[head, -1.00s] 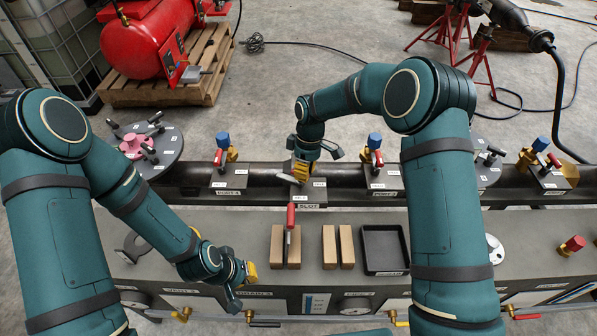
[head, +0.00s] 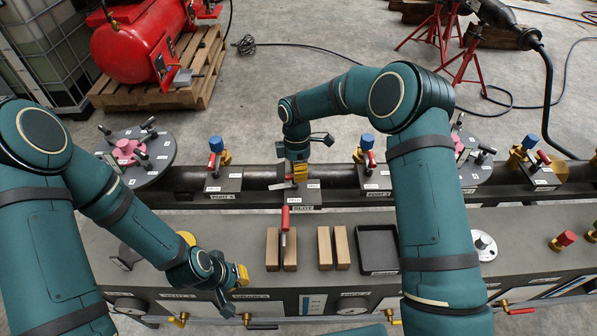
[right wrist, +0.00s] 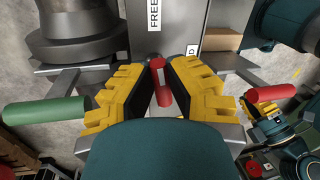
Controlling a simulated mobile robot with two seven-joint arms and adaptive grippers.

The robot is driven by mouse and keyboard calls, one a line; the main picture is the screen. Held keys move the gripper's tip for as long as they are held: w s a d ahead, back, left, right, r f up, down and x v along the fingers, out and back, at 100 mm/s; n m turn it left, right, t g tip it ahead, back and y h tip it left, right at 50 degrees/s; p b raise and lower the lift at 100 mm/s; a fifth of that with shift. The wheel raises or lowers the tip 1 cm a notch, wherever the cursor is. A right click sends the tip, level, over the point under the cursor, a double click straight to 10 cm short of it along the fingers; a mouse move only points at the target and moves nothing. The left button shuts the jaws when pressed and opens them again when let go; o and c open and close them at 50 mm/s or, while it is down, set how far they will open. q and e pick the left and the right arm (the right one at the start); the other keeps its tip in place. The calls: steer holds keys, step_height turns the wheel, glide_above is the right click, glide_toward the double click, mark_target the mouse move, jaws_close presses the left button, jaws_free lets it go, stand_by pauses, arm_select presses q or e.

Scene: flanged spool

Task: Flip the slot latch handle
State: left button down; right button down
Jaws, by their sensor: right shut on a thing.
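The slot plate (head: 300,193) sits on the dark pipe behind the bench. It has white labels on it and a "SLOT" sign on its front. My right gripper (head: 297,172) points down over this plate. In the right wrist view its yellow fingers (right wrist: 162,80) are closed around a red handle (right wrist: 163,90), taken as the slot latch handle, close to a "FREE" label (right wrist: 153,14). In the head view the gripper hides most of this handle. My left gripper (head: 234,284) hangs over the front left of the bench, away from the slot; whether its fingers are open is unclear.
Red-handled valves stand on plates left (head: 216,160) and right (head: 367,155) of the slot. The bench (head: 220,230) holds a red-handled tool (head: 285,218), wooden blocks (head: 325,248) and a black tray (head: 378,245). A flange with pink parts (head: 128,150) is far left.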

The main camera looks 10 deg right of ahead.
steer(key=shift+s+f, duration=0.2)
steer(key=shift+f, duration=0.05)
steer(key=c, duration=0.9)
jaws_free()
steer(key=shift+w+r, duration=0.1)
steer(key=shift+w, duration=0.05)
steer(key=shift+r, duration=0.15)
steer(key=shift+w+r, duration=0.1)
steer(key=shift+r, duration=0.15)
step_height(320, 180, up, 11)
steer(key=w, duration=0.2)
